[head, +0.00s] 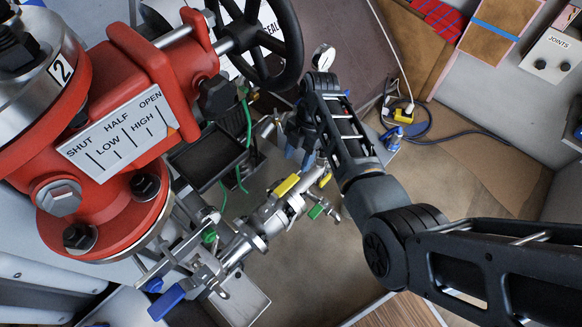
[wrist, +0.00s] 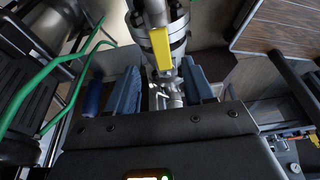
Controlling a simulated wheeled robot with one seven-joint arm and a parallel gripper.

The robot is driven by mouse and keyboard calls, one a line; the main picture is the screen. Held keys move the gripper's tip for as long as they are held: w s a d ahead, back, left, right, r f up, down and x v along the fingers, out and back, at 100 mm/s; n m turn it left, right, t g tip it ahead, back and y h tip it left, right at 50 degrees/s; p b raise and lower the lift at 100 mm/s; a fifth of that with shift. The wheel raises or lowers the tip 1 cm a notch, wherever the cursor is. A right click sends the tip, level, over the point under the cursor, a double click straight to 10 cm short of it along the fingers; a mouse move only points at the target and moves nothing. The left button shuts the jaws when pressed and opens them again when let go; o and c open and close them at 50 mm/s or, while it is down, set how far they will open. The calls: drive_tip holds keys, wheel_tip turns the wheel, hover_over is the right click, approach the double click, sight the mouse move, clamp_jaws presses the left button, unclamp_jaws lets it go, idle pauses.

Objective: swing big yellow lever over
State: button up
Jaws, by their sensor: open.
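The big yellow lever (head: 286,186) sits on a silver pipe valve in the lower middle of the head view. In the wrist view the yellow lever (wrist: 161,50) points down the picture, its end near the gap between my fingertips. My gripper (head: 299,158) has blue fingers and hangs just above and right of the lever in the head view. In the wrist view my gripper (wrist: 160,70) is open, with space on both sides of the lever. I see no contact; whether the lever's end is between the fingers in depth is unclear.
A smaller yellow handle (head: 325,180) and a green handle (head: 316,211) are close by on the right. A blue handle (head: 167,302) is at the lower left. A red valve body (head: 120,130) and black handwheel (head: 262,40) stand nearby. Green cables (wrist: 58,85) run left of my gripper.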

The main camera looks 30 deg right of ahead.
sight(291, 180)
drive_tip(key=b+x, duration=0.7)
drive_tip(key=x, duration=0.2)
drive_tip(key=shift+r, duration=0.15)
drive_tip(key=shift+c, duration=0.2)
drive_tip(key=c, duration=0.8)
drive_tip(key=shift+p, duration=0.3)
